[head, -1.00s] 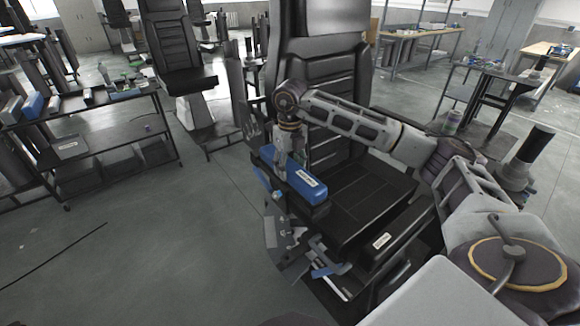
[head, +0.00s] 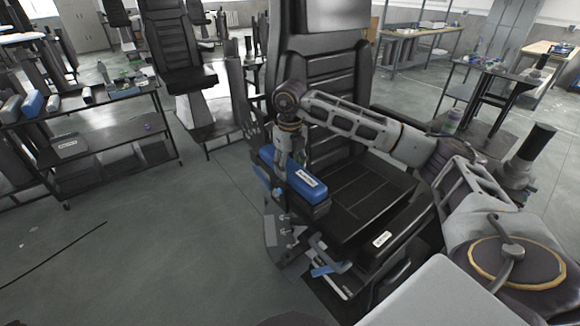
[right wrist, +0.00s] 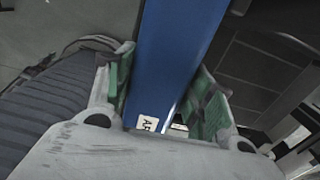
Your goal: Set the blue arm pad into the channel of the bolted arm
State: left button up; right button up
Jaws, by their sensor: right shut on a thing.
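The blue arm pad (head: 315,191), a long block with a white label, is over the near-left side of a black chair's seat (head: 365,190). My right gripper (head: 283,172) is shut on it from above. In the right wrist view the blue pad (right wrist: 172,55) runs between the green-lined fingers of my right gripper (right wrist: 163,88). Dark metal parts of the chair's left side (head: 283,232) show below the pad. The channel of the bolted arm is hidden, so I cannot tell whether the pad touches it. My left gripper is out of view.
A second arm pad, black with a white label (head: 384,240), lies along the near right side of the seat. A shelf table (head: 115,135) stands at left, a small dark table (head: 500,90) at right. The floor at lower left is mostly clear.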

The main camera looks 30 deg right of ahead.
dwell(0.3)
jog(key=o, duration=1.4)
jog(key=o, duration=0.5)
jog(key=shift+r+p, duration=0.75)
jog(key=shift+r, duration=0.45)
jog(key=shift+r+p, duration=1.5)
jog(key=shift+r, duration=0.85)
